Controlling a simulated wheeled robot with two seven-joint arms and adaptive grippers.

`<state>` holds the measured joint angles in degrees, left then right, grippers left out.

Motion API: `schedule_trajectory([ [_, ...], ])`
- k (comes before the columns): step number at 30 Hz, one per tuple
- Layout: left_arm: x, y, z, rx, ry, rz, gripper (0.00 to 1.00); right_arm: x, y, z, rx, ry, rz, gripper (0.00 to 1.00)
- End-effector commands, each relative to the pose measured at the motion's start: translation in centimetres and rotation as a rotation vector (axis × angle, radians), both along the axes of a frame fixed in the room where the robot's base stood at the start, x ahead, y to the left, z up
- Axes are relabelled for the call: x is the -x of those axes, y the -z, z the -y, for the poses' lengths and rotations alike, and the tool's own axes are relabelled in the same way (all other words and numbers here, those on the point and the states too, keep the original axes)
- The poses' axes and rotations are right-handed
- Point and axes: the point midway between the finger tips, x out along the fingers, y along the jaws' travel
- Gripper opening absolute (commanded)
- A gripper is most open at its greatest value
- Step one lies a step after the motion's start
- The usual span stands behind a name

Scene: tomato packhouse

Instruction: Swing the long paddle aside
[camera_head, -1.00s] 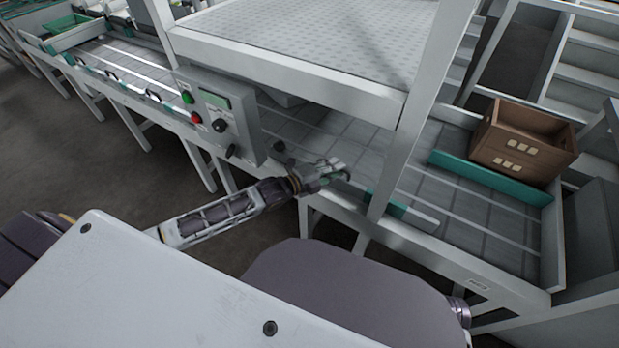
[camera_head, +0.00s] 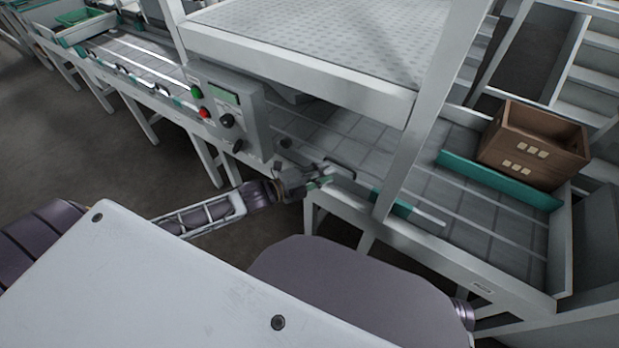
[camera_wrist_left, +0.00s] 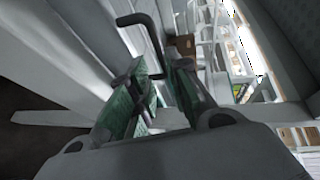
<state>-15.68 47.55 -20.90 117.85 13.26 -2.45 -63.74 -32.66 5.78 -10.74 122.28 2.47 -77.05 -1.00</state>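A long teal board (camera_head: 498,180), which looks like the long paddle, stands on edge along the belt in front of the brown crate. A shorter teal piece (camera_head: 400,207) sits at the near rail, partly behind a white post. A dark bent handle (camera_head: 340,169) stands at the near edge of the belt. My left gripper (camera_head: 326,180) is just short of this handle. In the left wrist view the green-padded fingers (camera_wrist_left: 163,93) are apart, and the dark handle (camera_wrist_left: 139,19) rises beyond them. I cannot tell whether they touch it. My right gripper is out of view.
A grey control box (camera_head: 226,112) with knobs and buttons hangs left of my gripper. A white post (camera_head: 425,120) and overhead frame (camera_head: 300,75) stand close by on the right. The brown crate (camera_head: 533,145) is at the far right. Bare floor lies at the left.

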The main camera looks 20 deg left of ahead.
Motion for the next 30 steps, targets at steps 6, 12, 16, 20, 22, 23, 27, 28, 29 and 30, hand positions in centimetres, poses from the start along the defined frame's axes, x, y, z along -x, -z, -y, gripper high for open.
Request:
schedule_trajectory([
  [6, 1.2, -0.1, -0.8, -0.001, -0.001, -0.003, 0.19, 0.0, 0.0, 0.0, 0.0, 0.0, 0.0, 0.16],
  [12, 2.1, -0.4, -1.3, 0.0, 0.0, -0.001, 0.19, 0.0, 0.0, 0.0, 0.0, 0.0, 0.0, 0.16],
  [16, 2.7, -0.5, -1.7, -0.001, 0.0, -0.002, 0.19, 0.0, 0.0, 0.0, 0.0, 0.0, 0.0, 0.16],
  [20, 3.2, -0.6, -2.1, -0.001, -0.001, -0.002, 0.19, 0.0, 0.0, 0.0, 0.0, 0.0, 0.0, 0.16],
  [22, 3.5, -0.6, -2.2, 0.0, 0.0, -0.002, 0.19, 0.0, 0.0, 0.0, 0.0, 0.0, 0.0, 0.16],
  [23, 3.6, -0.6, -2.3, -0.001, 0.0, -0.003, 0.19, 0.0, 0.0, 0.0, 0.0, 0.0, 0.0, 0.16],
  [27, 3.8, -0.8, -2.5, -0.001, 0.0, -0.001, 0.19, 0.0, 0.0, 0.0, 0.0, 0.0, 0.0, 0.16],
  [28, 3.8, -0.8, -2.5, -0.001, 0.0, -0.001, 0.19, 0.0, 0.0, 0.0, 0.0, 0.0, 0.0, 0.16],
  [29, 3.8, -0.8, -2.5, -0.001, 0.0, -0.001, 0.19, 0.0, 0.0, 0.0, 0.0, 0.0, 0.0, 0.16],
  [30, 3.8, -0.8, -2.5, -0.001, 0.0, -0.001, 0.19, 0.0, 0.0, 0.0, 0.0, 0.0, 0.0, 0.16],
])
